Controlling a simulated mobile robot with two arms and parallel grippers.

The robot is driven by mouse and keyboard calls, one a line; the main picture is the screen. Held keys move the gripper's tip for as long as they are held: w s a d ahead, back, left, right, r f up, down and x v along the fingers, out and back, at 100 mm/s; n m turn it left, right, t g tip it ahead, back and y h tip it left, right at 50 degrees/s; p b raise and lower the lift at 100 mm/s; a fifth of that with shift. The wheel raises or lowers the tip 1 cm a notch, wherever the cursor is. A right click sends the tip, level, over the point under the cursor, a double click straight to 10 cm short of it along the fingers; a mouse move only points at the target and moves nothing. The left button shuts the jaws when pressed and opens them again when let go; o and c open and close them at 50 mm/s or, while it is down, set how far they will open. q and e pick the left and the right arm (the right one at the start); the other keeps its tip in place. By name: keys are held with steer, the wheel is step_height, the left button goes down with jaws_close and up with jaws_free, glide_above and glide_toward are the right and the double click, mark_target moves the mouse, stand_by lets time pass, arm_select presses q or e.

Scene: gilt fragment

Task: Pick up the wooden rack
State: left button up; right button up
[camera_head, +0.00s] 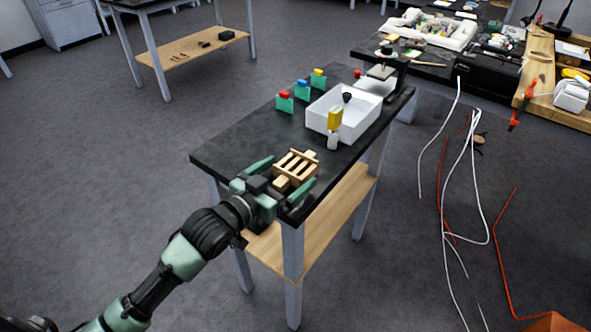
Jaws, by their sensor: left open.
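The wooden rack (297,164) is a small light-brown slatted piece at the near end of the black-topped table (245,139). My left gripper (284,176) reaches in from the lower left. Its two green fingers are spread wide, one on the left side of the rack and one on the right. The near end of the rack lies between the fingers. I cannot tell whether either finger touches it. My right gripper is not in view.
A white bin (345,116) stands behind the rack, with a yellow-topped bottle (334,128) at its near side. Several small green holders (285,102) with coloured tops stand along the left. Loose cables (471,160) lie on the floor to the right.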

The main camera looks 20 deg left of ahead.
mark_target(296, 168)
arm_select(q)
steer(key=x, duration=0.4)
steer(key=shift+a+f, duration=0.15)
steer(key=c, duration=1.5)
